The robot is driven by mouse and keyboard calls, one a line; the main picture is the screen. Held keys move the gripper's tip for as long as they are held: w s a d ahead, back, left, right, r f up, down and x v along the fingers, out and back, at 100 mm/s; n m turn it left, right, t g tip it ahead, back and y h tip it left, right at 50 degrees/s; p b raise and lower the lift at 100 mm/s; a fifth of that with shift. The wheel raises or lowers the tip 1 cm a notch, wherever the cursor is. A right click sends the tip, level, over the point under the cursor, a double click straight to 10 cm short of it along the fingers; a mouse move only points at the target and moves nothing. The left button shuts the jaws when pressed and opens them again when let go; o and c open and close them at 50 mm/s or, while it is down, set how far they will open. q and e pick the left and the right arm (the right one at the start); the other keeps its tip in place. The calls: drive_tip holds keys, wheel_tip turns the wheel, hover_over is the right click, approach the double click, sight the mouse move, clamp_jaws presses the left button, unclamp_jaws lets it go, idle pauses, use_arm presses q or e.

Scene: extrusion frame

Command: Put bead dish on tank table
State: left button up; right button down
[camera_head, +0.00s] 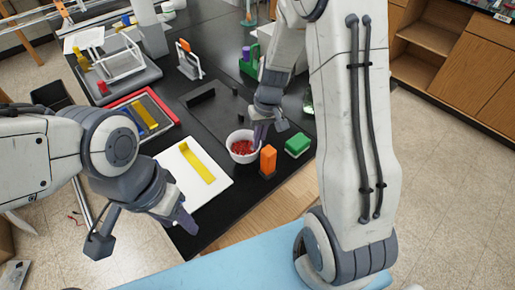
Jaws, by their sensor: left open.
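The bead dish (234,137), a small white bowl with red beads in it, is on the black table near its front right edge. My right gripper (258,136) points down at the dish's right rim. Its fingers overlap the rim in this view, and I cannot tell whether they are closed on it. My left gripper (183,219) is open and empty, low at the left, in front of the white board. I cannot tell for sure which surface is the tank table. A light blue surface (232,268) lies at the bottom.
An orange block (268,159) and a green block (298,145) stand close right of the dish. A white board (213,162) with a yellow bar (197,164) lies to its left. A red-rimmed tray (164,106) is farther left. Wooden shelving (465,60) stands at the right.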

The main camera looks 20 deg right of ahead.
sight(258, 158)
drive_tip(key=shift+f, duration=2.2)
drive_tip(key=shift+f, duration=0.1)
drive_tip(key=shift+f, duration=0.15)
drive_tip(key=c, duration=1.1)
unclamp_jaws()
